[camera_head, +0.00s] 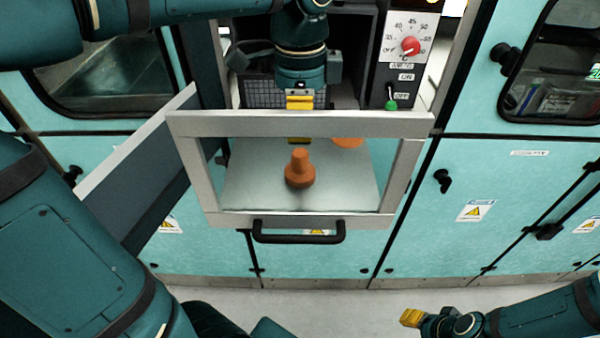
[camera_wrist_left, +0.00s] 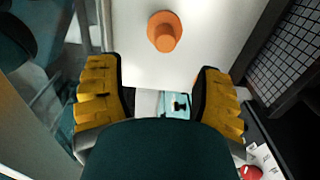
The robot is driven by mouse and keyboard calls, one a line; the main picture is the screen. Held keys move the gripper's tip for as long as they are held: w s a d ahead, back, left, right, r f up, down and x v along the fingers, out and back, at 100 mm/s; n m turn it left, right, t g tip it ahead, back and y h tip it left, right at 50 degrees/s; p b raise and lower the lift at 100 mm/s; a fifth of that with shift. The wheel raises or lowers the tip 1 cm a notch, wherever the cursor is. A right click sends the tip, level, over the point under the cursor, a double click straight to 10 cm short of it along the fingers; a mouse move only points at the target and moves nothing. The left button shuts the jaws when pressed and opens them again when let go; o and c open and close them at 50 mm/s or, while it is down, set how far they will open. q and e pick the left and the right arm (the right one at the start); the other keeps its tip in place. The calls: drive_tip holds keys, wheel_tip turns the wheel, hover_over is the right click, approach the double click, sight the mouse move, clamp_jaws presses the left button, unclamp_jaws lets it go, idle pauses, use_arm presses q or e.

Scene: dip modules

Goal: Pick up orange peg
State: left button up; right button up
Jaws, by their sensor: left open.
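An orange peg (camera_head: 299,170) with a wide round base and narrower stem stands on a pale surface, seen through a framed window in the head view. It also shows in the left wrist view (camera_wrist_left: 165,32), top centre, beyond the fingertips. My left gripper (camera_head: 299,122) points down just behind the frame's top bar, which hides part of its yellow fingers. In the wrist view its fingers (camera_wrist_left: 160,95) are spread wide with nothing between them. The peg is apart from them. My right gripper (camera_head: 412,318) is low at the right, far from the peg; its finger gap cannot be made out.
A second orange round thing (camera_head: 348,142) is partly hidden by the frame's top bar. The grey window frame (camera_head: 192,170) has a black handle (camera_head: 298,237) below. A control panel with a red dial (camera_head: 410,45) and green switch (camera_head: 391,104) stands right of my left gripper.

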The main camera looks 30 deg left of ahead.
use_arm(q)
drive_tip(key=f, duration=0.3)
drive_tip(key=f+b, duration=0.1)
drive_tip(key=f, duration=0.3)
drive_tip(key=f+b, duration=0.1)
drive_tip(key=f, duration=0.2)
drive_tip(key=shift+w+a+f, duration=0.2)
drive_tip(key=shift+w+f, duration=0.1)
drive_tip(key=shift+w, duration=0.05)
clamp_jaws()
